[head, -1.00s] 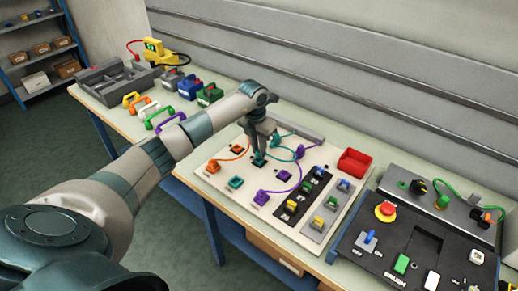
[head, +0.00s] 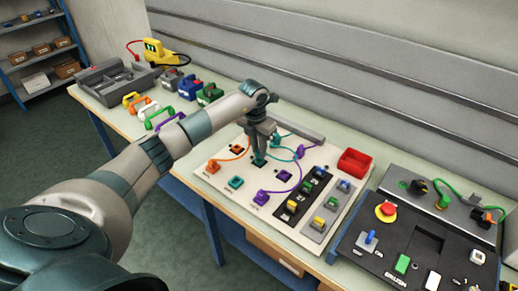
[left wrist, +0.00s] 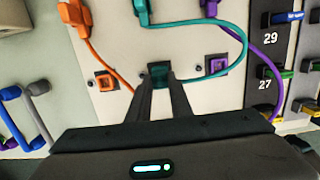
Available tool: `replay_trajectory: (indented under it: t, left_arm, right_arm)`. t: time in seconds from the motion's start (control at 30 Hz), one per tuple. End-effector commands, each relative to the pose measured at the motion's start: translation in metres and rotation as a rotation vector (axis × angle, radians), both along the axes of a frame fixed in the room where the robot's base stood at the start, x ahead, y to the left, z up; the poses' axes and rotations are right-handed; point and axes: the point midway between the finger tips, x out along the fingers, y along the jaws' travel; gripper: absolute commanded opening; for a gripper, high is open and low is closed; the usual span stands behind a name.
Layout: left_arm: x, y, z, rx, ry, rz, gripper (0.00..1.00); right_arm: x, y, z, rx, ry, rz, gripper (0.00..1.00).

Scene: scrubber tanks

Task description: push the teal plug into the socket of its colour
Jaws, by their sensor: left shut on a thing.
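My left gripper (head: 259,157) is shut on the teal plug (left wrist: 160,69), upright over the teal socket (head: 258,162) in the middle row of the pale panel (head: 222,193). The fingers hide most of the plug and socket, so I cannot tell how deep the plug sits. A teal cable (left wrist: 242,38) loops from the plug to a teal fitting (left wrist: 143,12) at the panel's far side. My right gripper is not in view.
An orange socket (left wrist: 105,82) and a purple socket (left wrist: 217,65) flank the gripper. Switch strips (head: 300,200), a red bin (head: 354,162) and a black control panel (head: 385,250) lie to the right.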

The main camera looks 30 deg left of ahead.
Motion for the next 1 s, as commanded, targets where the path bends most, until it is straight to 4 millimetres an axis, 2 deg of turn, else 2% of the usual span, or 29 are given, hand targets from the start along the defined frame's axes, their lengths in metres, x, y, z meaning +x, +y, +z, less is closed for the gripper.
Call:
replay_trajectory:
  t: [0.83,0.87,0.9,0.93,1.0]
  left_arm:
    - [0.0,0.0,-0.02,0.001,0.002,0.0,0.0]
    - [0.0,0.0,-0.019,0.001,0.002,0.0,0.23]
    - [0.0,0.0,-0.019,0.001,0.002,0.0,0.33]
    - [0.0,0.0,-0.019,0.001,0.002,0.0,0.4]
    - [0.0,0.0,-0.018,0.001,0.001,0.0,0.41]
  right_arm:
    - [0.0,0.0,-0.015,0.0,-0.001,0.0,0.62]
    - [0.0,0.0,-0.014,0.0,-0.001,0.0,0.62]
    - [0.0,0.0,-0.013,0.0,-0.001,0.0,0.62]
    - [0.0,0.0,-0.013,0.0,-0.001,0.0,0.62]
    - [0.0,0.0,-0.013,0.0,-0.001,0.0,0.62]
